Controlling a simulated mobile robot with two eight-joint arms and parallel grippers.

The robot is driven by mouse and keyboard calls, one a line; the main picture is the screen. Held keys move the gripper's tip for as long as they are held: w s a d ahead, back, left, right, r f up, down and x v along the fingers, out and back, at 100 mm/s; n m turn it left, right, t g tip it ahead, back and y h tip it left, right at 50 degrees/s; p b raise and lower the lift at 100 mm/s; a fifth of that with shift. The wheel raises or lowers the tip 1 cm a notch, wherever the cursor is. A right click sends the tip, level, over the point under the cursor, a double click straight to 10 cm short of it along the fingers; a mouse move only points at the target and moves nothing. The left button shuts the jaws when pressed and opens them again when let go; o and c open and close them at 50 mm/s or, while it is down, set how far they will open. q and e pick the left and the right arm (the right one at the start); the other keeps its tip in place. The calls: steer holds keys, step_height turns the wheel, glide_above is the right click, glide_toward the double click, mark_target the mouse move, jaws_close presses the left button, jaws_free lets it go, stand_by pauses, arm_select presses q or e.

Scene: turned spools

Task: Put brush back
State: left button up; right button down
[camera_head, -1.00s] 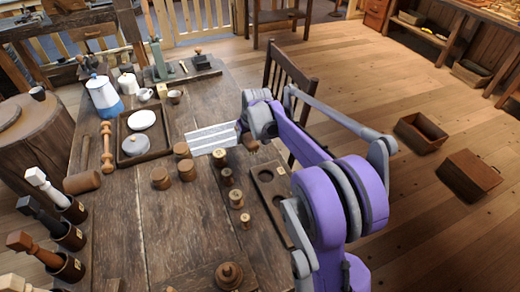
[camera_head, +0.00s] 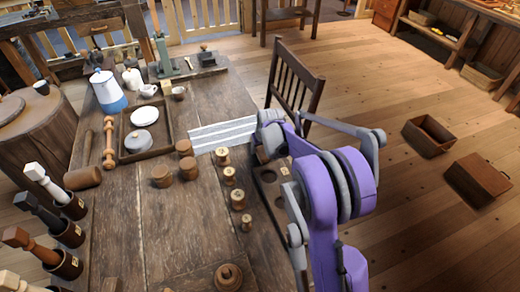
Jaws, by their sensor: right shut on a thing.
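My right gripper (camera_head: 262,145) is at the right side of the workbench, over the far end of a dark board with round recesses (camera_head: 285,171). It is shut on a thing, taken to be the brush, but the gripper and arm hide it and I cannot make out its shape. Turned spools stand in a row in front: one (camera_head: 222,156), another (camera_head: 229,175), and a larger one (camera_head: 237,199). My left gripper is not in view.
Brown wooden cylinders (camera_head: 161,176) stand left of the spools. A tray with white dishes (camera_head: 128,155), a blue-white pot (camera_head: 106,92) and a mallet (camera_head: 83,178) are at the left. A chair (camera_head: 298,80) stands close behind my right arm.

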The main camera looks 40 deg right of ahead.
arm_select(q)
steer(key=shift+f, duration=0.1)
arm_select(e)
steer(key=shift+f, duration=0.3)
steer(key=shift+c, duration=1.4)
jaws_free()
